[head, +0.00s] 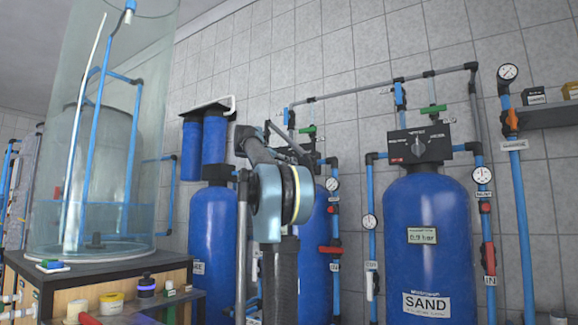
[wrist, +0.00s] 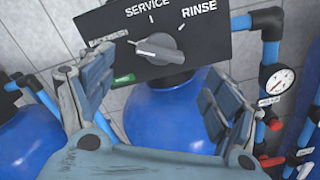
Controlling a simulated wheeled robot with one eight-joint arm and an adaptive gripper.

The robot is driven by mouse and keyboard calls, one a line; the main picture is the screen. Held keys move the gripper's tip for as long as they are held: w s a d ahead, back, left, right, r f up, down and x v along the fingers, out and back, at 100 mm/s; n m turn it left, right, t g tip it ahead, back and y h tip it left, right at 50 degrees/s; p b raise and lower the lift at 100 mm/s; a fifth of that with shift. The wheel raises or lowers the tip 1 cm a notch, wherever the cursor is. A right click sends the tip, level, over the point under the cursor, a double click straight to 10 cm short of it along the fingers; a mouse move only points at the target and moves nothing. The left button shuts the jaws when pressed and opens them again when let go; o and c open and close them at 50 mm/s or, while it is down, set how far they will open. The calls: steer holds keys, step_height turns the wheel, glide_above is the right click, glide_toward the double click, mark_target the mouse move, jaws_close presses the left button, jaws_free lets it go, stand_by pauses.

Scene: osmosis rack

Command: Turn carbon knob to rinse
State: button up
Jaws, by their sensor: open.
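In the wrist view a grey knob (wrist: 160,46) sits on a black control panel (wrist: 205,42) marked SERVICE at the top and RINSE at the upper right. A blue tank (wrist: 165,115) lies under the panel. In the head view my arm covers most of the middle tank's (head: 314,270) top, hiding its knob; no carbon label is readable.
A blue SAND tank (head: 425,240) with its own control panel (head: 408,146) stands at the right. Blue pipes with gauges (wrist: 276,80) run right of the panel. A clear cylinder (head: 120,150) stands on a bench at the left.

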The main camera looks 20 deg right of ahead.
steer(key=x, duration=0.9)
steer(key=c, duration=1)
